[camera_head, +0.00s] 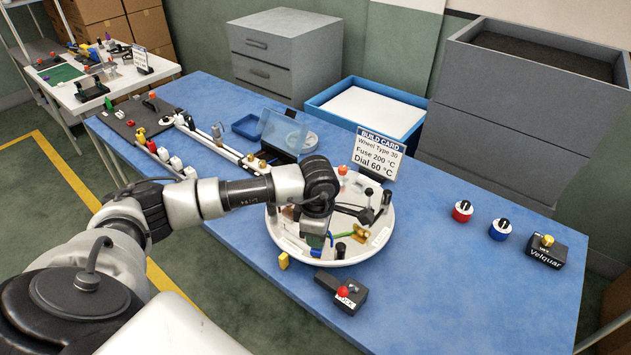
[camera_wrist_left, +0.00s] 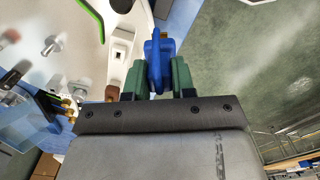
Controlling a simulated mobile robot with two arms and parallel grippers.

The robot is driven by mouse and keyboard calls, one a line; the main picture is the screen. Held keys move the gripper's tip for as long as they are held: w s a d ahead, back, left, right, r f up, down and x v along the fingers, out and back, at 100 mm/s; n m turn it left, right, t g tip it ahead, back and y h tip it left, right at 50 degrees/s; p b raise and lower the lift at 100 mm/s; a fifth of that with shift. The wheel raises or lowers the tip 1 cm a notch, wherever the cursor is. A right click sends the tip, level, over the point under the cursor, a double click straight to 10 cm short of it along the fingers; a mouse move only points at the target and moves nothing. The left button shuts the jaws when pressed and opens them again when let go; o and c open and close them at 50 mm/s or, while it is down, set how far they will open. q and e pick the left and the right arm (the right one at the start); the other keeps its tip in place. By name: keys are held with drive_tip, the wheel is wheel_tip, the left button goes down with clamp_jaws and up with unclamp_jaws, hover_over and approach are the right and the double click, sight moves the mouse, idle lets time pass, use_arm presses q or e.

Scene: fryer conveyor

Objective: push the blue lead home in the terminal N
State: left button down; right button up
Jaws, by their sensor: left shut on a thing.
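My left gripper (camera_head: 317,240) is low over the near-left rim of the round white plate (camera_head: 375,247). In the left wrist view, its green fingers (camera_wrist_left: 158,78) are shut on the blue lead's plug (camera_wrist_left: 156,52). A sliver of the blue lead (camera_head: 316,253) shows under the gripper in the head view. The wrist view shows a small white block with a dark square opening (camera_wrist_left: 121,49) on the plate, left of the plug and apart from it. I cannot read any terminal N marking, and cannot tell whether the plug's end is in a terminal. My right gripper is not in view.
A green lead (camera_head: 343,236) and black levers (camera_head: 368,208) are on the plate. A yellow piece (camera_head: 283,261) and a black box with a red knob (camera_head: 342,292) lie near its front. The build card (camera_head: 378,154) stands behind. The blue table (camera_head: 440,280) is clear at front right.

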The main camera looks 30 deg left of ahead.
use_arm(q)
drive_tip(key=w+a+r+n, duration=0.45)
drive_tip(key=r+n, duration=0.25)
drive_tip(key=n, duration=0.5)
drive_tip(key=shift+n, duration=0.5)
drive_tip(key=shift+w+f+b, duration=0.2)
drive_tip(key=shift+f+b, duration=0.2)
drive_tip(key=shift+f, duration=0.35)
drive_tip(key=shift+w+f+b, duration=0.2)
drive_tip(key=shift+f+b, duration=0.2)
drive_tip(key=shift+f, duration=0.35)
drive_tip(key=shift+w+f+b, duration=0.2)
drive_tip(key=shift+f+b, duration=0.2)
drive_tip(key=shift+f, duration=0.35)
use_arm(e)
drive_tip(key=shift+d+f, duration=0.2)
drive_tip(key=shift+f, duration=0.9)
use_arm(q)
drive_tip(key=shift+f+b, duration=0.3)
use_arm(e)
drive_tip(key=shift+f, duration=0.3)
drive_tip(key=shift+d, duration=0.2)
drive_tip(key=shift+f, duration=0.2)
use_arm(q)
drive_tip(key=shift+f+b, duration=0.45)
drive_tip(key=shift+b, duration=0.05)
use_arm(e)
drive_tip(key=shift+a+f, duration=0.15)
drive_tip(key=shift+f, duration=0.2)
